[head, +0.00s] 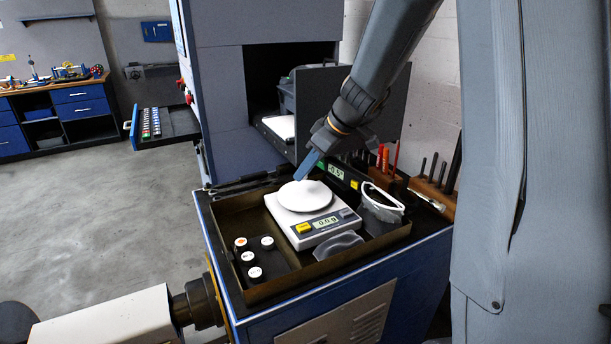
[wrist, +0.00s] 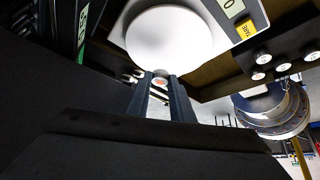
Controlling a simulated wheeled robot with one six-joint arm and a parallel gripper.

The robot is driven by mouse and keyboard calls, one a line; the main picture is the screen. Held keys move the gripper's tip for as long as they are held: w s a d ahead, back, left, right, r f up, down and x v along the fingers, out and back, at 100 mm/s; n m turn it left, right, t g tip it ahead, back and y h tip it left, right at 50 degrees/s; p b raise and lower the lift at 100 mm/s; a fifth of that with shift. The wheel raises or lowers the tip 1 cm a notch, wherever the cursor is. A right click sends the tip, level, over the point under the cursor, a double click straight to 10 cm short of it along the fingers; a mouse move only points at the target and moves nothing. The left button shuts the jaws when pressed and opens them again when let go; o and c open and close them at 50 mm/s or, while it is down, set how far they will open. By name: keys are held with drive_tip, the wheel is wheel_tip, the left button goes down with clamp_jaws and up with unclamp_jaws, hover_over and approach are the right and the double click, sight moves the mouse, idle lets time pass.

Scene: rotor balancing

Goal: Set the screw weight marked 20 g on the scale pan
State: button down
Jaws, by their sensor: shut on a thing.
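The scale (head: 325,224) stands in a shallow tray, with its round white scale pan (head: 305,197) on top. Its display reads 0.0 g. My gripper (head: 308,168) reaches down from above at the back part of the pan. In the wrist view my gripper (wrist: 160,86) is shut on a small screw weight (wrist: 160,81) with a reddish mark on its end. I cannot read a number on it. The pan (wrist: 168,35) lies just beyond the fingertips, and the weight appears not to be loading it.
Several other white-topped weights (head: 255,272) stand at the tray's left front. A wooden tool rack (head: 430,196) is behind. The tray's raised rim (head: 300,290) surrounds the scale.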

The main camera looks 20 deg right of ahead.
sight(306, 177)
drive_tip(key=shift+w+a, duration=0.15)
drive_tip(key=shift+w, duration=0.3)
wheel_tip(306, 177, down, 3)
drive_tip(key=shift+f+p, duration=0.1)
drive_tip(key=shift+p, duration=0.85)
drive_tip(key=shift+f, duration=0.2)
drive_tip(key=shift+f+b, duration=0.15)
drive_tip(key=shift+b, duration=0.15)
drive_tip(key=c, duration=1.6)
unclamp_jaws()
drive_tip(key=shift+o, duration=0.2)
drive_tip(key=shift+d+r, duration=0.2)
drive_tip(key=shift+r, duration=0.25)
drive_tip(key=b+v, duration=0.3)
drive_tip(key=v, duration=0.8)
drive_tip(key=shift+s+r, duration=0.15)
drive_tip(key=shift+s, duration=0.05)
